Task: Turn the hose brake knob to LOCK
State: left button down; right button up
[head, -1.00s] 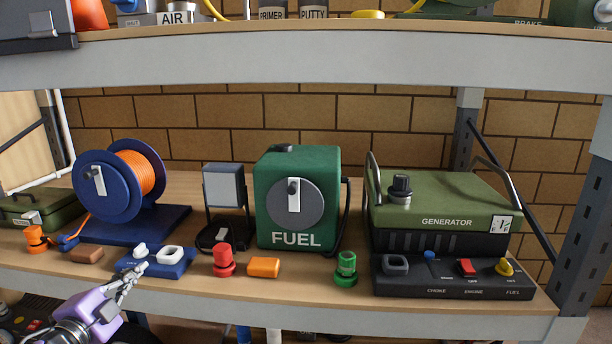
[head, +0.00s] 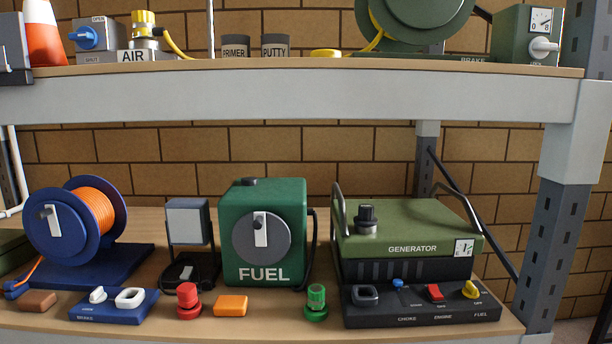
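On the upper shelf, a dark green reel (head: 422,22) stands with its top cut off by the frame. A BRAKE label (head: 474,60) shows on its base at the shelf edge; no knob is visible beside that label. On the lower shelf, a blue reel (head: 68,225) of orange line stands at the left. In front of it is a blue block (head: 88,310), also marked BRAKE, with a white knob (head: 97,295) and a white ring-shaped part (head: 130,298). The small lettering by the white knob is too small to read. Neither gripper is in view.
A green box (head: 525,30) with a gauge and white knob stands at the upper right. A thick grey shelf beam (head: 300,97) separates the levels. Below are the fuel can (head: 290,205), generator (head: 405,228) and its control panel (head: 375,316). A grey post (head: 560,230) bounds the right.

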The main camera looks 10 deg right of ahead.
aim_at(538, 48)
jog(key=z, duration=1.4)
